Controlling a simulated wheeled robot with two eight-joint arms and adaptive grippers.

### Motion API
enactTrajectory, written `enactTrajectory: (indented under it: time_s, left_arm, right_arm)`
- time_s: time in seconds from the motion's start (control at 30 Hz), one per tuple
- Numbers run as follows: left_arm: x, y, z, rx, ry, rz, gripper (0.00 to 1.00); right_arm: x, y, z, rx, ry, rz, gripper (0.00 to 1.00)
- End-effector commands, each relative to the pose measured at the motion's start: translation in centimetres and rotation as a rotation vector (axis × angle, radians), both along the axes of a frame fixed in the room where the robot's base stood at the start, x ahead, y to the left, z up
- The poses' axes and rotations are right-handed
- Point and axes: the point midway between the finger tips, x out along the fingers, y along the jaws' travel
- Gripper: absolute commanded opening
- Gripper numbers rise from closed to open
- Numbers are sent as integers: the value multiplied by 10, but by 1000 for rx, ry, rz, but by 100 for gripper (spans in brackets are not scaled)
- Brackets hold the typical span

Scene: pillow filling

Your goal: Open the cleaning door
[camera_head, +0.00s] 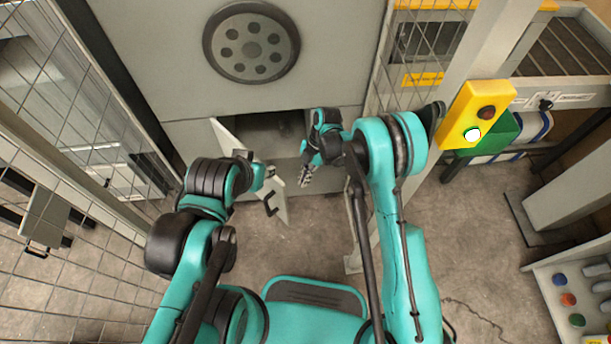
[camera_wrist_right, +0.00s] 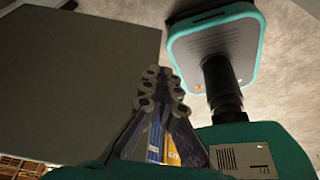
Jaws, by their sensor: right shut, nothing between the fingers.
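The cleaning door (camera_head: 281,211) is a pale panel low on the grey machine. It stands swung outward, with a dark opening (camera_head: 270,132) showing behind it. Its black handle (camera_head: 270,205) is near the lower end of the panel. My left gripper (camera_head: 268,172) is at the door's upper middle and overlaps it in the head view; contact and its fingers are unclear. My right gripper (camera_head: 305,177) is just right of the door, in front of the opening, shut and empty. In the right wrist view its fingers (camera_wrist_right: 160,85) are together, beside a large grey panel (camera_wrist_right: 75,80).
The machine front (camera_head: 160,75) carries a round disc (camera_head: 251,43). Wire mesh fencing (camera_head: 85,140) stands on the left. Concrete floor (camera_head: 470,240) is clear on the right.

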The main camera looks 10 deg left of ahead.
Motion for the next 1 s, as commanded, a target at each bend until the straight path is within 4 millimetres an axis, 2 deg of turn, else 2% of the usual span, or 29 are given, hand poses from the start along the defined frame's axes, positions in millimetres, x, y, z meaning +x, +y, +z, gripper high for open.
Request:
enactTrajectory:
  time_s: [0.03,0.23,0.4,0.5,1.0]
  left_arm:
    - [0,0,-7,0,0,0,35]
    - [0,0,-20,0,0,0,35]
    - [0,0,-26,0,0,0,35]
    - [0,0,-28,0,0,0,35]
    - [0,0,-28,0,0,0,35]
  right_arm:
    - [-4,3,-15,0,0,1,0]
    - [-16,11,-52,-1,-1,0,0]
    - [-38,26,-47,-1,-1,0,0]
    - [-44,30,-47,-1,0,-2,0]
    - [-47,34,-45,-1,-1,-6,0]
